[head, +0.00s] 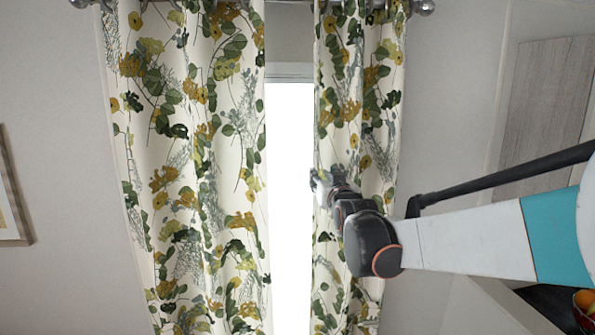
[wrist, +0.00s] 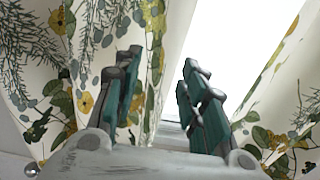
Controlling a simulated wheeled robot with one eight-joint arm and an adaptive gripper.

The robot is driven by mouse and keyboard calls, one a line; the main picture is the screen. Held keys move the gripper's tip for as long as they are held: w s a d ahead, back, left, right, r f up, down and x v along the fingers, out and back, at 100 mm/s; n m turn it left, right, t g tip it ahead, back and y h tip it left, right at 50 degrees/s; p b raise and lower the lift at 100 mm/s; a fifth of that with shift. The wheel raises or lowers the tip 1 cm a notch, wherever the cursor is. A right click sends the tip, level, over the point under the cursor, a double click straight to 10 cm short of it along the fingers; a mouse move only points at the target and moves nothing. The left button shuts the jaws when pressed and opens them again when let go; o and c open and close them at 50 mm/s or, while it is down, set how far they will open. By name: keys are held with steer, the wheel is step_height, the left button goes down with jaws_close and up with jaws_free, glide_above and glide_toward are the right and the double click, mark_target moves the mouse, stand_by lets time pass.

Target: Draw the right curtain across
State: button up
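The right curtain (head: 385,95), cream with green and yellow leaf print, hangs gathered on the right of the window. My gripper (head: 322,187) is in front of its inner edge, at about mid-height. In the wrist view, which seems upside down, the right curtain (wrist: 75,50) fills the left side. My gripper (wrist: 160,92) is open there, its two fingers apart, with the curtain's inner edge showing between them. I cannot tell whether either finger touches the cloth. My wrist hides part of the curtain in the head view.
The left curtain (head: 195,150) hangs across the left part of the window. A bright strip of window (head: 289,190) shows between the curtains. The curtain rod's right end knob (head: 425,7) is at the top. A fruit bowl (head: 586,318) sits at lower right, a picture frame (head: 12,200) at left.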

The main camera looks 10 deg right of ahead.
mark_target(321, 173)
steer(key=shift+w+p, duration=0.3)
steer(key=shift+w, duration=2.5)
jaws_close()
